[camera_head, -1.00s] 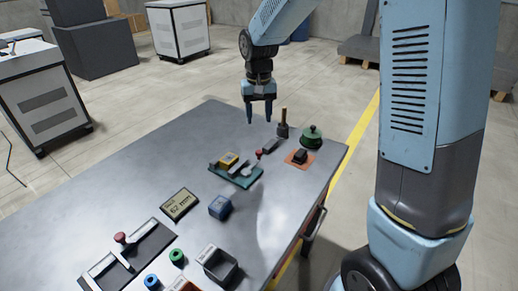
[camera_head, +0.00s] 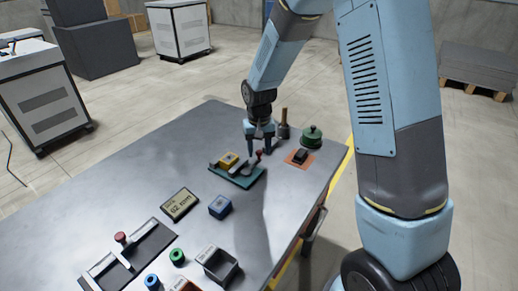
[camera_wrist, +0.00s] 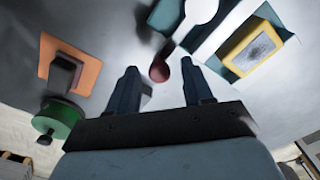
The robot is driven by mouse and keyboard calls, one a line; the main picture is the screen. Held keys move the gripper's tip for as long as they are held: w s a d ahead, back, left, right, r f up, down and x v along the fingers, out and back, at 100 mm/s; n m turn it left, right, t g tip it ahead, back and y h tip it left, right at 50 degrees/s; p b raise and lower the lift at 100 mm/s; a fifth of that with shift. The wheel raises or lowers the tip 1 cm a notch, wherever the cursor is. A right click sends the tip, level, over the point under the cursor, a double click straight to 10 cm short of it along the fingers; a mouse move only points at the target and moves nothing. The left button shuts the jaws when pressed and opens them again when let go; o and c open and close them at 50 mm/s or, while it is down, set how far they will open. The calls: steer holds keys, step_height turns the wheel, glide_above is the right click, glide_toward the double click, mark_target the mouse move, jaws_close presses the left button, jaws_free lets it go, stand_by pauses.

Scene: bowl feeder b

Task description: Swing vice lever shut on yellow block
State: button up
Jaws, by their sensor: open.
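The vice on its teal base (camera_head: 243,181) sits toward the far right of the table. The yellow block (camera_head: 229,159) with a grey top lies at its left end; it is at the upper right in the wrist view (camera_wrist: 253,50). The lever's red knob (camera_head: 259,153) points to the right, away from the block. My gripper (camera_head: 259,151) is low over the knob, fingers pointing down. In the wrist view, the knob (camera_wrist: 159,70) appears between the two open fingertips, with gaps on both sides. I cannot tell whether the fingertips reach its height.
An orange pad (camera_head: 298,159) with a dark block, a green round object (camera_head: 312,136) and an upright handled tool (camera_head: 284,126) stand close by on the right.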

jaws_close()
stand_by(0.5)
